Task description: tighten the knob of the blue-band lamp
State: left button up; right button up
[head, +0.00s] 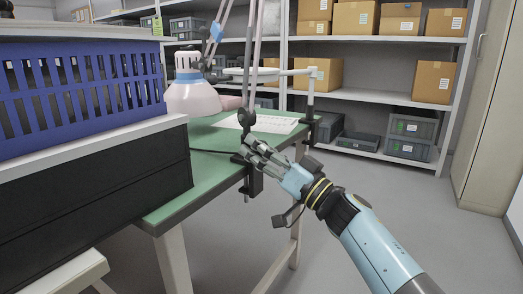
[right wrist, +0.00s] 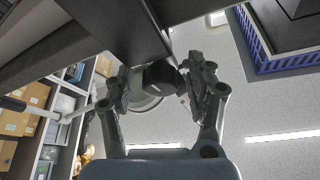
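The lamp with a blue band (head: 215,32) on its arm has a pale pinkish shade (head: 195,98) over the green table (head: 185,195). A dark lamp post (head: 246,118) runs down to a black clamp (head: 252,184) at the table's edge. Its link to the banded arm is above the picture. My right gripper (head: 256,152) is at this clamp, fingers pointing left. In the right wrist view, the fingers of my right gripper (right wrist: 160,88) stand apart on either side of a dark block-like part (right wrist: 162,76), probably the knob; a gap shows at its left. My left gripper is not in view.
A blue crate (head: 75,92) on a black box (head: 95,185) fills the left. White paper (head: 270,124) lies on the table. Shelves with boxes stand behind. The floor at right is clear.

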jog(key=v, duration=1.2)
jog(key=shift+f, duration=0.1)
